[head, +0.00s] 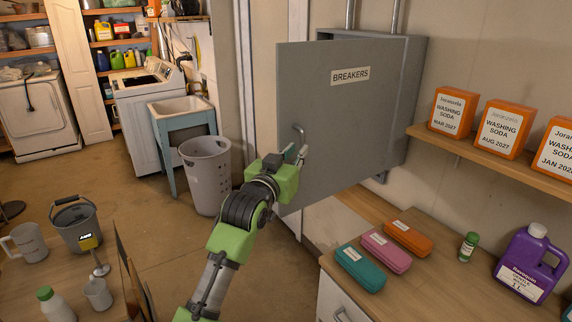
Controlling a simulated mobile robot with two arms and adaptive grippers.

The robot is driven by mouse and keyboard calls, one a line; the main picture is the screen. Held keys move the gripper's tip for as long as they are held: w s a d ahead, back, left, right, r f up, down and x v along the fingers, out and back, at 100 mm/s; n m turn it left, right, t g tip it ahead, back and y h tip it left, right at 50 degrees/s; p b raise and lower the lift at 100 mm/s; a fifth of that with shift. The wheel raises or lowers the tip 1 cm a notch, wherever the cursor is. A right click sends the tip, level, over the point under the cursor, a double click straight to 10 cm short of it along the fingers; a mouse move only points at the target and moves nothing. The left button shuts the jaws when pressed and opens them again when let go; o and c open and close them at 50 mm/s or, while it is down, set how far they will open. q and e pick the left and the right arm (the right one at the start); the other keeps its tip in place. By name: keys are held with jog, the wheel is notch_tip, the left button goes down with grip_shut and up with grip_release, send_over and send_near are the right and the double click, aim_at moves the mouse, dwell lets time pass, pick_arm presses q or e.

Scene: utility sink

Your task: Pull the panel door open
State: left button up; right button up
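The grey panel door (340,110) bears a "BREAKERS" label and stands partly open, its left edge swung out from the grey wall box (408,90). A dark gap shows above it, between door and box. A curved metal handle (300,133) sits near the door's left edge. My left gripper (297,153) is at the lower end of this handle, with its fingers overlapping it. The fingers are small here, and I cannot tell whether they are closed around the handle. My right gripper is out of view.
A shelf (480,157) with orange washing soda boxes is right of the box. Below, a counter (420,290) holds three cases, a green bottle and a purple jug (530,262). A grey bin (207,178) stands left of the door. Open floor lies before it.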

pick_arm(q)
jog(key=v, duration=0.7)
